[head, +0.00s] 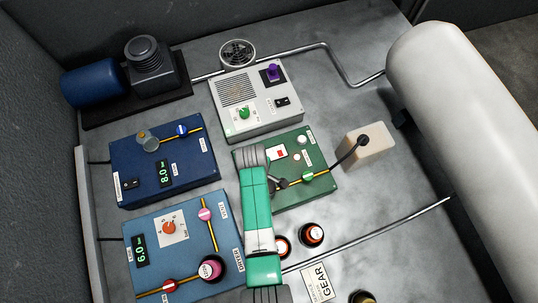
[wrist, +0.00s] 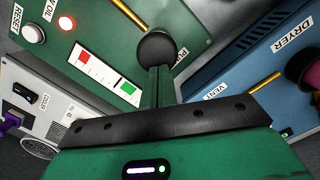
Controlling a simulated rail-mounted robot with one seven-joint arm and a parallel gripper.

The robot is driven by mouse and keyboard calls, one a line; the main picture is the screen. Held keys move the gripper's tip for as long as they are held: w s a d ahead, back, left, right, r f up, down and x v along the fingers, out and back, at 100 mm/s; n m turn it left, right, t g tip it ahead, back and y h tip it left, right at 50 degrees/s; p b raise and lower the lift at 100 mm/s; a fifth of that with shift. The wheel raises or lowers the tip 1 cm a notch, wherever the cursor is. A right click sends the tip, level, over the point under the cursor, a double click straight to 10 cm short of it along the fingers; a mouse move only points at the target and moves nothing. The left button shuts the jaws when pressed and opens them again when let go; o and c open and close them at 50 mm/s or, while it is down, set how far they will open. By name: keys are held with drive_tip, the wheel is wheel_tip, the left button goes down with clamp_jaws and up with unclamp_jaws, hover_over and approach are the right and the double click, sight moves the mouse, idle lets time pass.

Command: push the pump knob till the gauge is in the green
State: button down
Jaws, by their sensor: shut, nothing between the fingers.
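The pump knob (wrist: 157,47) is a round black knob on the green panel (head: 315,182). Its label is partly hidden, with only "PU" showing. My gripper (wrist: 158,72) is shut and empty, its fingertips right at the near side of the knob in the wrist view. I cannot tell whether they touch. The gauge (wrist: 106,74) is a white strip on the same panel with a red patch at one end and a green patch at the other. It also shows in the head view (head: 277,153). My arm covers the panel's left part in the head view.
A white RESET button (wrist: 33,32) and a lit red oil lamp (wrist: 66,24) sit beside the gauge. A grey box (head: 262,122) stands behind the green panel. A blue dryer panel (head: 185,255) and a dark blue panel (head: 190,160) lie left. A white tank (head: 465,110) fills the right.

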drive_tip(key=shift+w+a+r, duration=0.1)
drive_tip(key=shift+a+r, duration=0.05)
drive_tip(key=shift+a, duration=0.3)
drive_tip(key=shift+w+a+r, duration=0.1)
drive_tip(key=shift+a, duration=0.3)
wheel_tip(320, 180, up, 8)
drive_tip(key=p, duration=0.1)
drive_tip(key=shift+a+f, duration=0.15)
drive_tip(key=shift+a, duration=0.2)
drive_tip(key=shift+w, duration=0.1)
drive_tip(key=d+p, duration=0.1)
drive_tip(key=p, duration=0.1)
drive_tip(key=d+r+p, duration=0.1)
drive_tip(key=p, duration=0.1)
drive_tip(key=s+d+p, duration=0.1)
drive_tip(key=p, duration=0.1)
drive_tip(key=shift+r, duration=0.3)
